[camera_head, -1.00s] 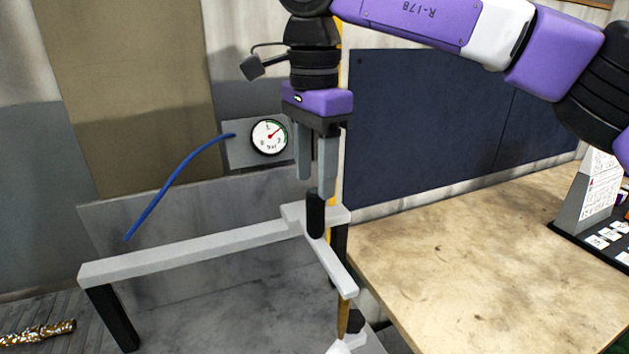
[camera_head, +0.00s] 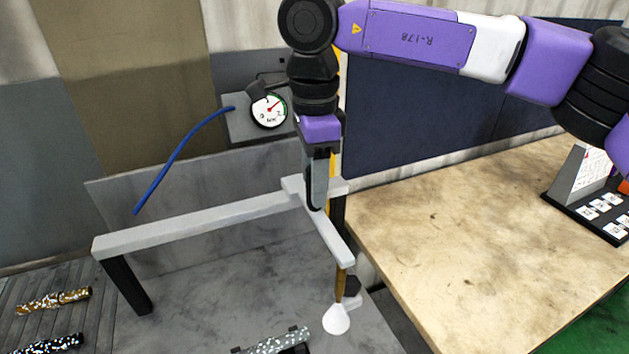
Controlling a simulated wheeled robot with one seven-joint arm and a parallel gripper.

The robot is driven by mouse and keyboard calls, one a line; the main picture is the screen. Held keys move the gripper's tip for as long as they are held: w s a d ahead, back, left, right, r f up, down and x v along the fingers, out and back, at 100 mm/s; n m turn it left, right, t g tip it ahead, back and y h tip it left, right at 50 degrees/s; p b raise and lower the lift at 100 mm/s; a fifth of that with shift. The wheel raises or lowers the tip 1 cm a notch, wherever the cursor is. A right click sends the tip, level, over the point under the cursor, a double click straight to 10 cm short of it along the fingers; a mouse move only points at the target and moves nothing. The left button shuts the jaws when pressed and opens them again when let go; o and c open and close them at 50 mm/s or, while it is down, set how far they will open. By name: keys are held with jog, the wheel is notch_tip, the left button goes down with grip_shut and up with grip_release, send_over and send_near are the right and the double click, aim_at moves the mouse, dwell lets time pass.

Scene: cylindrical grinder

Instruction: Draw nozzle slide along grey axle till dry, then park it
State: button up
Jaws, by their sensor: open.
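The nozzle slide (camera_head: 296,187) sits at the right end of a pale horizontal rail (camera_head: 190,225). Its arm reaches forward to a brass pipe (camera_head: 341,285) with a white cone nozzle (camera_head: 337,319) at the bottom. My gripper (camera_head: 315,200) is open, pointing down at the slide's upright black handle. I see it nearly edge-on, one finger in front, and the handle is mostly hidden. Whether a finger touches it I cannot tell. The grey speckled axle (camera_head: 282,341) lies at the bottom edge, partly cut off, left of the nozzle. Its surface looks spotted.
A gold speckled axle (camera_head: 55,300) and a dark speckled axle (camera_head: 50,343) lie at lower left. A black post (camera_head: 125,286) holds the rail's left end. A dial gauge (camera_head: 269,109) and blue hose (camera_head: 175,160) are behind. A wooden table (camera_head: 440,240) stands right.

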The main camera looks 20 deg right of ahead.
jog(key=shift+f, duration=0.75)
grip_shut()
dwell(0.9)
